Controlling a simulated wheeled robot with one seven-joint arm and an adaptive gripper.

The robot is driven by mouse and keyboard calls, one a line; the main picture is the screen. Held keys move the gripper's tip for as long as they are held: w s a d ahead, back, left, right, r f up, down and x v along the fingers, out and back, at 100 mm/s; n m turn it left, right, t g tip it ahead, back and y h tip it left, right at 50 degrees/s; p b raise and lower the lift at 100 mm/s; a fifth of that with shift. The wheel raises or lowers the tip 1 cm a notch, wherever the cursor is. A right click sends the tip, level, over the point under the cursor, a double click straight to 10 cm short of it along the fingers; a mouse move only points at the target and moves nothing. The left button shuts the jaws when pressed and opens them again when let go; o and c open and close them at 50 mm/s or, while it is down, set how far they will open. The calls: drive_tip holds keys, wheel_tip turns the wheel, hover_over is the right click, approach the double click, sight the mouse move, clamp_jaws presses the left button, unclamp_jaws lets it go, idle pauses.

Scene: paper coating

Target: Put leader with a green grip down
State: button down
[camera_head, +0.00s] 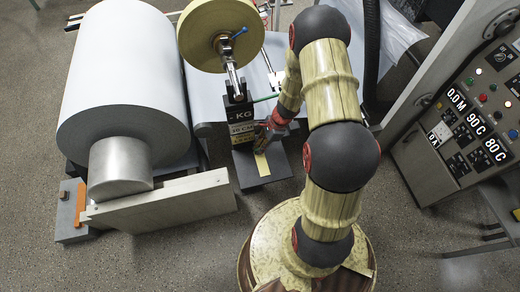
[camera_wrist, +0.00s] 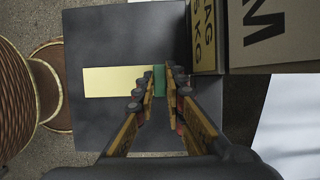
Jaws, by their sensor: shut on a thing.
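The leader is a pale yellow strip (camera_wrist: 108,82) with a green grip (camera_wrist: 159,80) at its right end in the wrist view. My gripper (camera_wrist: 160,84) is shut on the green grip, with a finger on each side of it. The strip extends left over a dark grey flat surface (camera_wrist: 100,130); I cannot tell whether it touches it. In the head view the yellow strip (camera_head: 262,165) shows below my gripper (camera_head: 264,143), over the dark plate (camera_head: 270,186). The green grip is hidden there.
Stacked weight blocks marked KG (camera_head: 241,116) stand close beside my gripper, and also show in the wrist view (camera_wrist: 206,35). A large paper roll (camera_head: 125,85) is at left, a yellow tape roll (camera_head: 215,25) above. A control panel (camera_head: 465,125) stands at right.

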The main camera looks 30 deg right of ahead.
drive_tip(key=shift+r, duration=0.1)
drive_tip(key=shift+f, duration=0.2)
drive_tip(key=c, duration=2.1)
unclamp_jaws()
drive_tip(key=shift+c, duration=0.2)
drive_tip(key=p+v, duration=0.5)
drive_tip(key=v, duration=0.7)
drive_tip(key=shift+r, duration=0.2)
